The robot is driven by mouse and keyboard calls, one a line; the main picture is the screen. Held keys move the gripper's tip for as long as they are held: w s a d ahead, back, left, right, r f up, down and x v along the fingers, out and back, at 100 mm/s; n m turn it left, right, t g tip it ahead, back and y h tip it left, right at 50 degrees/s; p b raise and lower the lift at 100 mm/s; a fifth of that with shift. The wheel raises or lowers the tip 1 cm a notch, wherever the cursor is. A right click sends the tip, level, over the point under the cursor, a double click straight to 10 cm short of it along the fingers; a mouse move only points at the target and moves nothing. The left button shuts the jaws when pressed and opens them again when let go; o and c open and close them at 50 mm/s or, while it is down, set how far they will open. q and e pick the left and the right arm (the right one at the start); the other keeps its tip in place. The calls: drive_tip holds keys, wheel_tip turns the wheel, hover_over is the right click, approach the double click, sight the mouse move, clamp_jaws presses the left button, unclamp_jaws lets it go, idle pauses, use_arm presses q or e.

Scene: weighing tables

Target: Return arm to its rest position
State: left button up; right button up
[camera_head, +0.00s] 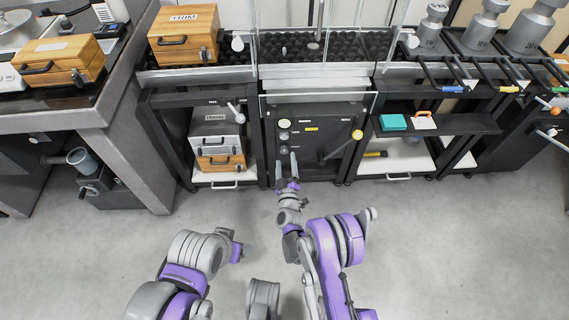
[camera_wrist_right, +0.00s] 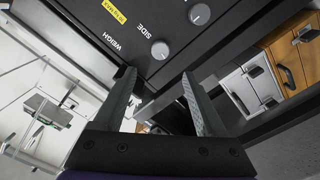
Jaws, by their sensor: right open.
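My right gripper (camera_head: 286,168) reaches forward in the head view, in front of the black control panel (camera_head: 318,150) of the middle weighing station. Its two fingers are apart with nothing between them; the right wrist view shows the same open gripper (camera_wrist_right: 162,100). The panel (camera_wrist_right: 130,35), with its round knobs and the words WEIGH and SIDE, lies just beyond the fingertips there. I cannot tell whether the fingers touch it. My left arm (camera_head: 190,265) is folded low at the left of the head view; its gripper jaws cannot be made out.
Wooden boxes (camera_head: 184,34) stand on the counters at the left. A grey case (camera_head: 217,135) sits on a low shelf. Large metal weights (camera_head: 482,28) stand at the back right. A black lever (camera_head: 338,149) sticks out of the panel. The grey floor (camera_head: 440,250) is clear.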

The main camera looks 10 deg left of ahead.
idle(0.5)
drive_tip(key=w+d+r+m+g, duration=0.1)
drive_tip(key=d+r+g, duration=0.35)
drive_tip(key=r, duration=0.75)
drive_tip(key=s+d+r+m+g, duration=0.25)
drive_tip(key=s+d+r, duration=0.35)
drive_tip(key=d, duration=0.4)
drive_tip(key=s+d+m+g+h, duration=0.25)
drive_tip(key=s+d, duration=0.35)
drive_tip(key=s, duration=0.5)
drive_tip(key=s+d+r+m+g+h, duration=0.1)
drive_tip(key=s+d+m+g, duration=0.3)
drive_tip(key=s, duration=0.7)
drive_tip(key=s+d+m+h, duration=0.2)
drive_tip(key=s+d, duration=0.5)
drive_tip(key=s, duration=0.4)
use_arm(q)
wheel_tip(320, 180, up, 28)
drive_tip(key=t+p, duration=0.1)
drive_tip(key=p, duration=2.4)
drive_tip(key=shift+w, duration=0.45)
use_arm(e)
wheel_tip(320, 180, up, 28)
drive_tip(key=w+t, duration=0.1)
drive_tip(key=shift+f, duration=0.2)
